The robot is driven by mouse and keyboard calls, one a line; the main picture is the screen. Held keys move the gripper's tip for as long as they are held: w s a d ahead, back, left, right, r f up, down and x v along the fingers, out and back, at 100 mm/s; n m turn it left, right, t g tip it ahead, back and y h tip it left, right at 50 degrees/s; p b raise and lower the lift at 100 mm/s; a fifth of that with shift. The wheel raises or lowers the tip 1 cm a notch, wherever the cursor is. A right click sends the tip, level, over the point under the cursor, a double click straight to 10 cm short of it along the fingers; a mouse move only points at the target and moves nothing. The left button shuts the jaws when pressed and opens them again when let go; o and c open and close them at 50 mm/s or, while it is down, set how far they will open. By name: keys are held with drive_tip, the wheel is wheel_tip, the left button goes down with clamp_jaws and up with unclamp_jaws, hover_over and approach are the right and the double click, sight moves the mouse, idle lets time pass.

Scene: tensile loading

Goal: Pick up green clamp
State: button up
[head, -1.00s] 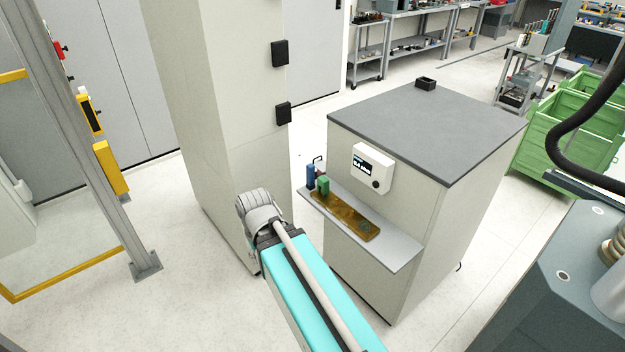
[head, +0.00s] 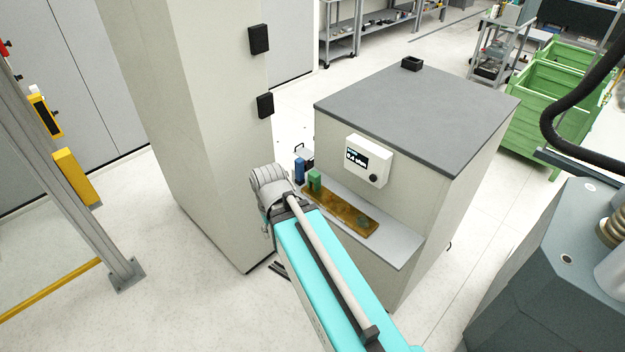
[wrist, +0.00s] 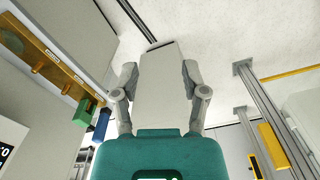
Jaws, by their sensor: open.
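The green clamp (head: 314,181) is a small upright block at the left end of a brown board (head: 347,214) on the narrow shelf of the grey cabinet. In the wrist view the green clamp (wrist: 84,112) is left of my gripper, clearly apart from it. A blue clamp (head: 300,171) stands close beside the green one; it also shows in the wrist view (wrist: 101,126). My gripper (wrist: 160,72) is open, its fingers apart on either side of a pale block-like shape that I cannot identify. In the head view my arm hides the gripper's fingers.
The shelf (head: 400,245) juts from the cabinet, below a white display box (head: 368,160). A tall beige column (head: 190,120) stands close left of my wrist. A metal post (head: 85,190) and yellow rail stand farther left. Open floor lies between post and column.

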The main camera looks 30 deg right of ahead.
drive_tip(key=o, duration=0.4)
drive_tip(key=shift+d, duration=0.1)
drive_tip(key=shift+o, duration=1)
drive_tip(key=shift+w+d+f+b, duration=0.1)
drive_tip(key=shift+w+f+b, duration=0.05)
drive_tip(key=shift+f+b, duration=0.15)
drive_tip(key=m+t+h+b, duration=0.6)
drive_tip(key=m+h+b, duration=0.95)
drive_tip(key=b, duration=1.35)
approach(311, 177)
drive_tip(key=a+f+n+h, duration=0.1)
drive_tip(key=a+n+h, duration=0.1)
drive_tip(key=shift+s+a+f+m+y, duration=0.1)
drive_tip(key=shift+s+m+y, duration=0.15)
drive_tip(key=shift+s+m, duration=0.1)
drive_tip(key=shift+x, duration=4.3)
